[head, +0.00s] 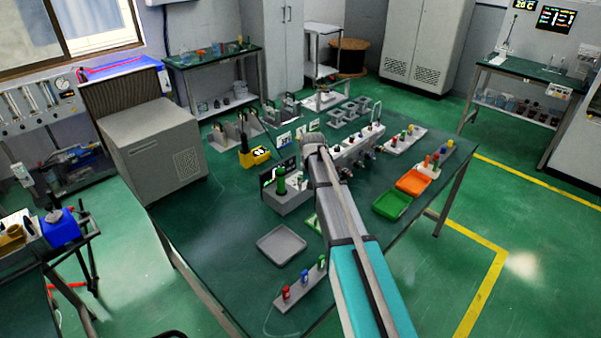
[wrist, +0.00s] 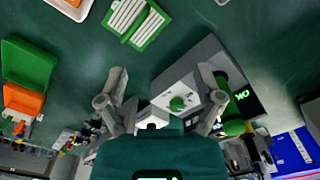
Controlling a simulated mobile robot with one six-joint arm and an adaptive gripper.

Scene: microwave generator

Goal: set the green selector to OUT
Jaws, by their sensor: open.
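A grey box (head: 291,200) with a tall green cylinder (head: 280,181) stands on the green table, left of my arm in the head view. In the wrist view the pale face of the box (wrist: 190,78) carries a round green knob (wrist: 178,103), which looks like the green selector. Its setting and labels are too small to read. My gripper (wrist: 162,84) is open and empty, its two fingers spread on either side of the knob in the picture. I cannot tell how far the fingertips are from it. In the head view my arm hides the gripper.
The green cylinder (wrist: 228,98) and a lit dark display (wrist: 242,97) are close to the right finger. A grey tray (head: 281,245), green tray (head: 391,204) and orange tray (head: 413,182) lie nearby. A large grey cabinet (head: 153,148) stands left. Bare table lies at front left.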

